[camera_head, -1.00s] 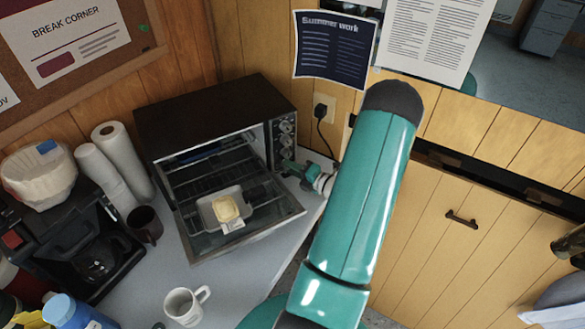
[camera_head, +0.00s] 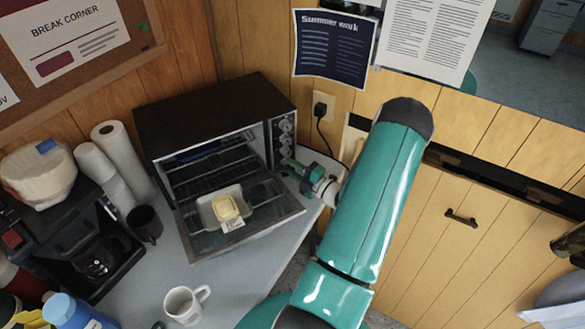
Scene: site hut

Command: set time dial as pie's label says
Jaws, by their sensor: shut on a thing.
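The toaster oven (camera_head: 215,105) stands on the counter with its glass door lowered. A column of dials (camera_head: 285,139) runs down the right side of its front. Their markings are too small to read, so I cannot tell which is the time dial by its lettering. My gripper (camera_head: 291,164) is at the lowest dial in this column, shut on it and mostly hiding it. The pie (camera_head: 227,208) sits in a pale tray (camera_head: 207,214) over the open door. A small white label (camera_head: 233,223) is at the pie's front; its text is unreadable from here.
A white mug (camera_head: 181,306) stands on the counter in front of the oven. A dark mug (camera_head: 145,224), a coffee maker (camera_head: 85,250) and paper rolls (camera_head: 122,158) are to the left. A plug and cable (camera_head: 320,113) are on the wall behind my arm.

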